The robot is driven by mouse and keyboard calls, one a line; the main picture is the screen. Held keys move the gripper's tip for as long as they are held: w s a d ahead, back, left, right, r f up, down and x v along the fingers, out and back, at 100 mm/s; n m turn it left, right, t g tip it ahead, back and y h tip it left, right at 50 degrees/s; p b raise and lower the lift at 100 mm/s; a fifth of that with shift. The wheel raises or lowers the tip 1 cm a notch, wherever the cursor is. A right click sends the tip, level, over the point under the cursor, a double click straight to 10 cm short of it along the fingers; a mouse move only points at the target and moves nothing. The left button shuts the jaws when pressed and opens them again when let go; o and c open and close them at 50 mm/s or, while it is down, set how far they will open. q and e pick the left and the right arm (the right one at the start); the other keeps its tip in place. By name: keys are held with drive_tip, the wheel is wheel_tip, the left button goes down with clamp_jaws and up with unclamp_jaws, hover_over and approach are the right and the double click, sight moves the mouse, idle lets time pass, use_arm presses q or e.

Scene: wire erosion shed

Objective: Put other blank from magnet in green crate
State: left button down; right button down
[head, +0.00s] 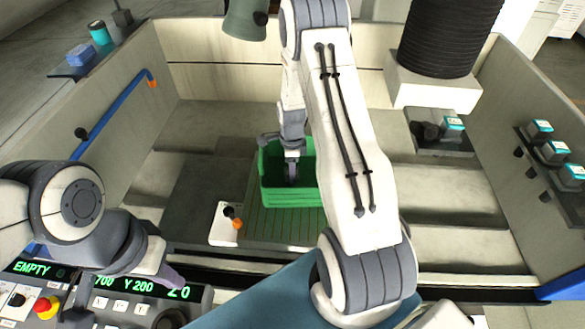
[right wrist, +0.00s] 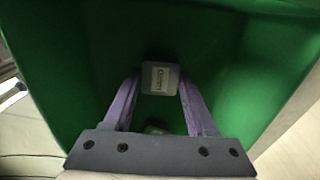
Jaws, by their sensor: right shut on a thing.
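The green crate (head: 282,196) stands near the middle of the machine bed, on a slatted grey-green surface. My right gripper (head: 292,176) reaches down into the crate. In the right wrist view its purple fingers are shut on a grey blank (right wrist: 160,78) with a pale label, held inside the green walls (right wrist: 80,60). A second small thing (right wrist: 155,130) with a pale mark shows lower between the fingers, partly hidden by the gripper; I cannot tell what it is. My left gripper (head: 165,275) is over the control panel; its finger opening is unclear.
The control panel (head: 105,300) runs along the front left. Low walls enclose the bed. A black ribbed column (head: 447,40) stands at the back right. The left bed steps are clear.

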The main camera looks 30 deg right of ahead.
drive_tip(key=shift+f, duration=0.4)
drive_tip(key=shift+f, duration=0.1)
drive_tip(key=shift+c, duration=1)
unclamp_jaws()
drive_tip(key=shift+f, duration=0.1)
